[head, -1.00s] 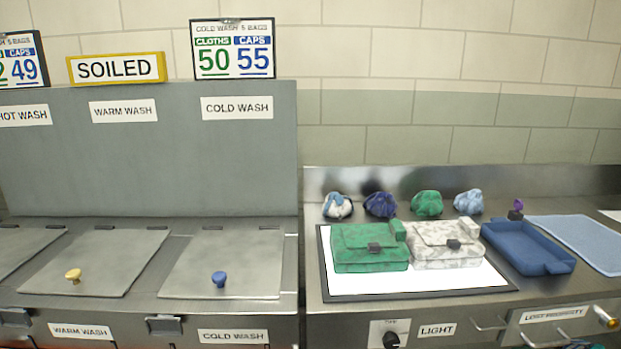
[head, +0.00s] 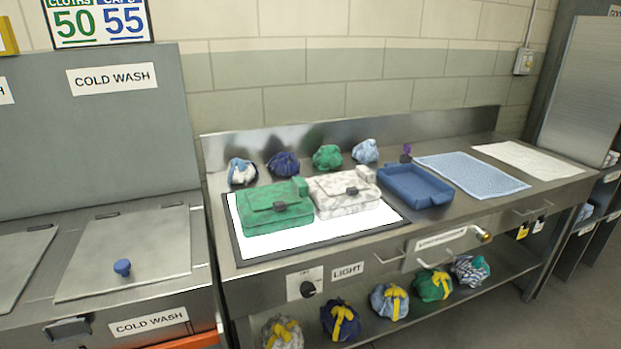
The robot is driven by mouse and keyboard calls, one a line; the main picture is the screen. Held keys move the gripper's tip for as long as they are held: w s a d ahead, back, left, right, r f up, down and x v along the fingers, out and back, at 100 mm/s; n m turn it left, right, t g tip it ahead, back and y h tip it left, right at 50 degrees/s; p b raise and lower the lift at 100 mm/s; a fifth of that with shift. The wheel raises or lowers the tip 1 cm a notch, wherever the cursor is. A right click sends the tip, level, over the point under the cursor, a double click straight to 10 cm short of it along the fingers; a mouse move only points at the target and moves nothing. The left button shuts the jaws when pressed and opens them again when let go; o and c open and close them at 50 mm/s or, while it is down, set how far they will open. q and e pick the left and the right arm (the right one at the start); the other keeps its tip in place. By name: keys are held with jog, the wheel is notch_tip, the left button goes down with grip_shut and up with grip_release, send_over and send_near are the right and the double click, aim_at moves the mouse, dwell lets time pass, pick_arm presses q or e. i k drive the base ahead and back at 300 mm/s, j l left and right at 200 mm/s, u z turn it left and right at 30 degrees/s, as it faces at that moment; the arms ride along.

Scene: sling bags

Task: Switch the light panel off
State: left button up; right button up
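The light panel (head: 355,228) is a bright white sheet in a dark frame, set on the steel counter, and it looks lit. A green sling bag (head: 275,212) and a white-grey patterned sling bag (head: 343,200) lie side by side on it. Below it, on the counter's front face, is a black rotary knob (head: 308,288) on a white plate, left of the LIGHT label (head: 348,271). The plate's small print is too small to read. Neither of my grippers shows in the head view.
Several cloth caps stand behind the panel, such as a green one (head: 327,157). A blue tray (head: 414,187) and blue mat (head: 471,175) lie to the right. Tied bundles (head: 340,320) sit on the shelf below. The COLD WASH lid (head: 130,255) is at left.

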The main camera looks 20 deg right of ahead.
aim_at(308, 289)
jog(key=i+l, duration=0.5)
jog(key=l, duration=0.25)
jog(key=i+l, duration=0.25)
jog(key=l+u, duration=0.05)
jog(key=l, duration=0.05)
